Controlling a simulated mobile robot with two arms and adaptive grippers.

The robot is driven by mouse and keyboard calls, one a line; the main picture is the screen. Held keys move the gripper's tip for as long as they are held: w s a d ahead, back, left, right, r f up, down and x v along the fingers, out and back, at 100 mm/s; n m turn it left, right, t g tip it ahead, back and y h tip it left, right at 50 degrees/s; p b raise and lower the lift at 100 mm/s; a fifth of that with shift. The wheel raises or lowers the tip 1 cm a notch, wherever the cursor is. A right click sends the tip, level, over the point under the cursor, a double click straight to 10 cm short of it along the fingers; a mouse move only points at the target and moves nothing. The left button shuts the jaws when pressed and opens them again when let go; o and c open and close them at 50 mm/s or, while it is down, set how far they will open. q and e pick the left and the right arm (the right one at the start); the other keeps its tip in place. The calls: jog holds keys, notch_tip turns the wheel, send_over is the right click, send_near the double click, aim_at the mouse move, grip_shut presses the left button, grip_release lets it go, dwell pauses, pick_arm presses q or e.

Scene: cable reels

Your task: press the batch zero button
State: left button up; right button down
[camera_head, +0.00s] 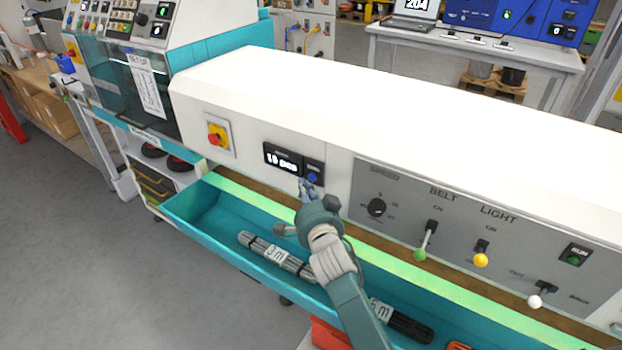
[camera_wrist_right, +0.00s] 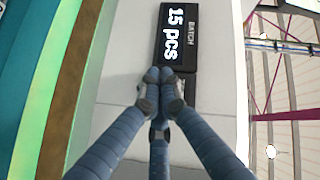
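The batch display (camera_head: 283,159) is a black panel on the white machine front. In the right wrist view the batch display (camera_wrist_right: 175,38) reads "15 pcs". A small dark panel with a blue button (camera_head: 313,177) is at its right. My right gripper (camera_head: 306,186) has its fingertips just below and left of the blue button in the head view; I cannot tell whether they touch the panel. In the wrist view its fingers (camera_wrist_right: 160,78) meet with nothing between them and cover the button. My left gripper is not in view.
A red stop switch (camera_head: 217,136) on yellow is left of the display. A speed knob (camera_head: 376,207), a belt lever (camera_head: 426,240) and a light lever (camera_head: 481,254) are to the right. A teal tray (camera_head: 200,208) with cable bundles lies below.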

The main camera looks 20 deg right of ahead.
jog(key=shift+w+d, duration=0.1)
jog(key=shift+w+d, duration=0.2)
jog(key=shift+d, duration=0.05)
jog(key=shift+w+d, duration=0.25)
jog(key=shift+d, duration=0.05)
dwell(0.9)
jog(key=shift+s+a, duration=0.55)
jog(key=shift+a, duration=0.05)
jog(key=shift+a, duration=0.1)
